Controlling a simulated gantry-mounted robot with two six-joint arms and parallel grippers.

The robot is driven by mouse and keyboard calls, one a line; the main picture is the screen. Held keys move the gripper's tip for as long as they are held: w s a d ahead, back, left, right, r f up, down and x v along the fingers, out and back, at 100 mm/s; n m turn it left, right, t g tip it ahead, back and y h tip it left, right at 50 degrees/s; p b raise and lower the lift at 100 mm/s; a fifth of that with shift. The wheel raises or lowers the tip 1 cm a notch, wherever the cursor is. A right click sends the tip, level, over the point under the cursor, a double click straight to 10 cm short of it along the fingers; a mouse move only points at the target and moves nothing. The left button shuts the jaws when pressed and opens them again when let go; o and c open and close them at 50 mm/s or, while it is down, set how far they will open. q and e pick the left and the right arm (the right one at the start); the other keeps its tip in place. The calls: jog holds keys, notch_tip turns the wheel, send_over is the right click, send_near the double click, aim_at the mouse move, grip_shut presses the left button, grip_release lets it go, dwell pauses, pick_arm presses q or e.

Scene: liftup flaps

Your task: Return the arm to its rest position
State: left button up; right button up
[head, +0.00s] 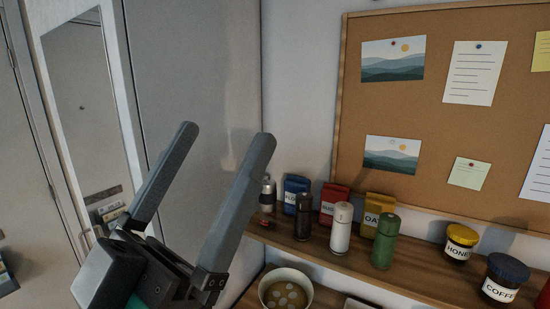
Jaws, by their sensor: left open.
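My left gripper (215,158) shows large at the lower left of the head view. Its two grey fingers point up and are spread apart, with nothing between them. It appears in front of a tall grey cabinet side (195,75), and I cannot tell its distance from it. My right gripper is not in view.
A wooden shelf (330,262) at the right holds several shakers, packets and the jars labelled HONEY (459,243) and COFFEE (503,279). A bowl (286,290) sits below it. A corkboard (440,120) hangs above. A mirror-like panel (88,110) stands at the left.

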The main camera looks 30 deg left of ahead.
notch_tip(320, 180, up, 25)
jog(key=p, duration=2.4)
